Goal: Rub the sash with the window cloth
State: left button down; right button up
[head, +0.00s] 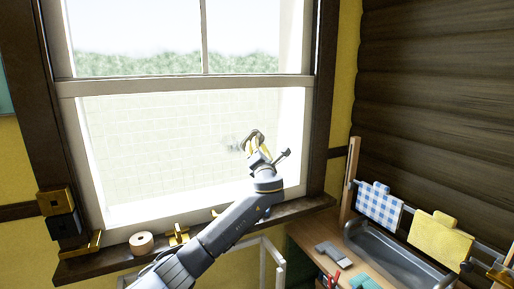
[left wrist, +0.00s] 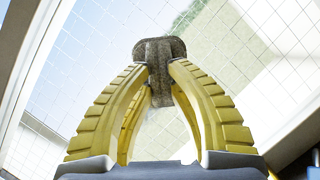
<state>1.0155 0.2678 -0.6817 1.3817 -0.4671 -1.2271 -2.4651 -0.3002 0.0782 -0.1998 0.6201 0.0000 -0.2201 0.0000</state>
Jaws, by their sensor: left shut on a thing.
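The window's lower sash (head: 190,86) has a pale frame around a bright pane marked with a fine grid. My left gripper (head: 254,139) is in front of the right part of this pane. In the left wrist view its yellow fingers are shut on a folded grey-brown cloth (left wrist: 160,50), which seems to be the window cloth. The cloth is at or close to the glass; I cannot tell whether it touches. My right gripper is not in view.
A tape roll (head: 141,243) and brass fittings (head: 177,235) lie on the dark sill (head: 110,262). At right are a metal basin (head: 385,252), a checked blue cloth (head: 380,204) and a yellow cloth (head: 440,240) on a rail. The pane's left side is clear.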

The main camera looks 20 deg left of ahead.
aim_at(245, 143)
pick_arm(q)
jog(key=shift+w+a, duration=0.6)
jog(key=shift+w, duration=0.05)
dwell(0.8)
jog(key=shift+a, duration=0.1)
jog(key=shift+s+a, duration=1.1)
jog(key=shift+s, duration=0.05)
jog(key=shift+s+a, duration=0.1)
jog(key=shift+a, duration=0.05)
jog(key=shift+s+a, duration=1.15)
jog(key=shift+a, duration=0.3)
jog(key=shift+s+a, duration=2.1)
jog(key=shift+a, duration=0.2)
